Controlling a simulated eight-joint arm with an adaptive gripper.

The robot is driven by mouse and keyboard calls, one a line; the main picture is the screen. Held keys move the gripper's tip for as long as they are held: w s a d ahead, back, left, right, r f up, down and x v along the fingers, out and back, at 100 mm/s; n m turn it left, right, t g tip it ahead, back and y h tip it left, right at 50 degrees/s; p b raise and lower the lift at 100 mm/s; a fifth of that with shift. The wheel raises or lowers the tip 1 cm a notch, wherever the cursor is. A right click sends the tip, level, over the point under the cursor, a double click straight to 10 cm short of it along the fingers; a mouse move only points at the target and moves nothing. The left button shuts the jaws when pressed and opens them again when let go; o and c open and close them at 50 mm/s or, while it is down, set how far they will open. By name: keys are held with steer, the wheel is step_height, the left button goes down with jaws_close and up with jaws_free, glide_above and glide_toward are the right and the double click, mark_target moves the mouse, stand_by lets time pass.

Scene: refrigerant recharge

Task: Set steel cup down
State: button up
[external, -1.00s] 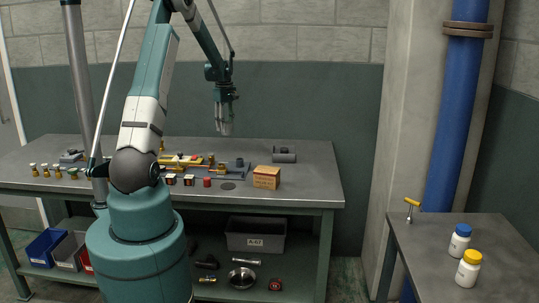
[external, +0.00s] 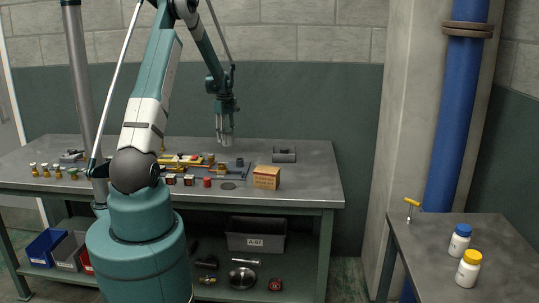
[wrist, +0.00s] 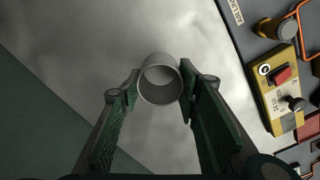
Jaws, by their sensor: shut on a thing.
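The steel cup (wrist: 160,80) is a plain grey cylinder, seen from its open end in the wrist view. My gripper (wrist: 158,88) is shut on it, with one finger against each side. In the external view my gripper (external: 224,138) points straight down over the back part of the workbench (external: 310,172), and the cup shows only as a small pale shape at its fingertips. Bare grey bench top lies under the cup in the wrist view. I cannot tell whether the cup touches the bench.
A yellow manifold (wrist: 280,100) with valves lies close on the right in the wrist view. Several small capped fittings (external: 58,171) stand at the left. The bench's right end is clear.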

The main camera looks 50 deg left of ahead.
steer(key=shift+f, duration=0.1)
steer(key=shift+f, duration=1.85)
steer(key=shift+f, duration=0.2)
steer(key=o, duration=0.9)
steer(key=shift+r, duration=0.3)
step_height(320, 180, up, 12)
steer(key=shift+f, duration=0.1)
steer(key=shift+d, duration=0.1)
